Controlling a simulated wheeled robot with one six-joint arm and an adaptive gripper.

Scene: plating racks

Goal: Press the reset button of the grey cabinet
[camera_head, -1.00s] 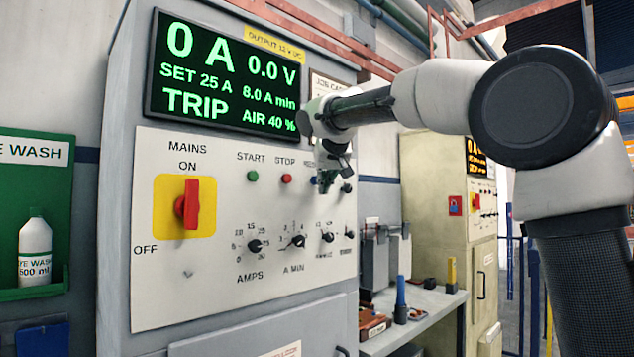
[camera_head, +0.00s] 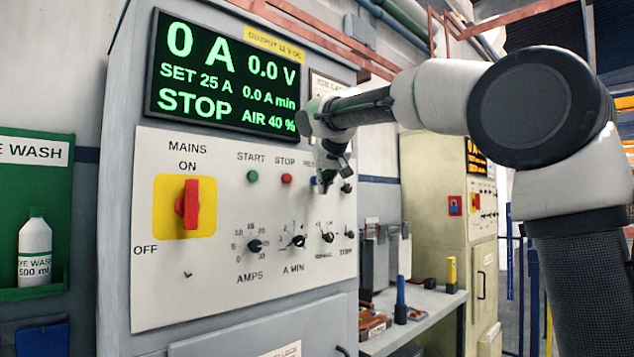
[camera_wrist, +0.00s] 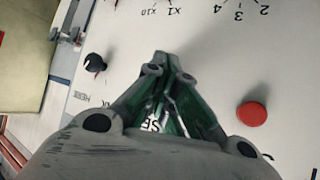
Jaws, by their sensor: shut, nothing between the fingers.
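The grey cabinet (camera_head: 118,200) fills the left and middle of the head view. Its display (camera_head: 225,75) reads STOP, 0 A, 0.0 V and 0.0 A min. My gripper (camera_head: 325,184) is shut and empty, its tips at the panel by the reset button (camera_head: 313,181). Only a blue sliver of that button and part of its label show in the head view. In the wrist view my gripper (camera_wrist: 165,60) covers the button, with letters of a label between the fingers. I cannot tell whether the tips still touch it.
The green start button (camera_head: 253,176) and red stop button (camera_head: 286,178) are left of my gripper. A black knob (camera_head: 347,188) is close on its right. The red mains switch (camera_head: 188,205) and a row of dials are on the same panel. A bench (camera_head: 425,305) stands right of the cabinet.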

